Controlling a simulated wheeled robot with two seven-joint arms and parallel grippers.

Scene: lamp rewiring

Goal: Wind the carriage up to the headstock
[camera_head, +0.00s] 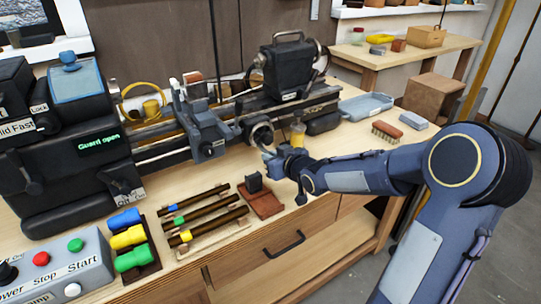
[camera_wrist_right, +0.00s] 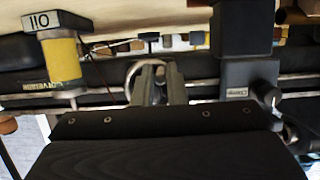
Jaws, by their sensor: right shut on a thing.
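The dark headstock (camera_head: 70,130) with its "Guard open" display stands at the left end of the lathe. The grey carriage (camera_head: 203,128) sits on the bed to its right, with a gap of bare rails between them. A round handwheel (camera_head: 261,133) is at the front of the bed, right of the carriage. My right gripper (camera_head: 273,158) is at this handwheel. In the right wrist view its fingers (camera_wrist_right: 158,82) are shut on the handwheel (camera_wrist_right: 132,72), seemingly at its handle; the exact contact is small and dark. My left gripper is not in view.
The black tailstock (camera_head: 288,70) stands at the bed's right end. A yellow oil bottle (camera_wrist_right: 64,60) is close to my right gripper. A control box (camera_head: 50,270), coloured handles (camera_head: 128,236), several rods (camera_head: 205,215) and a brown block (camera_head: 262,202) lie along the bench front.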

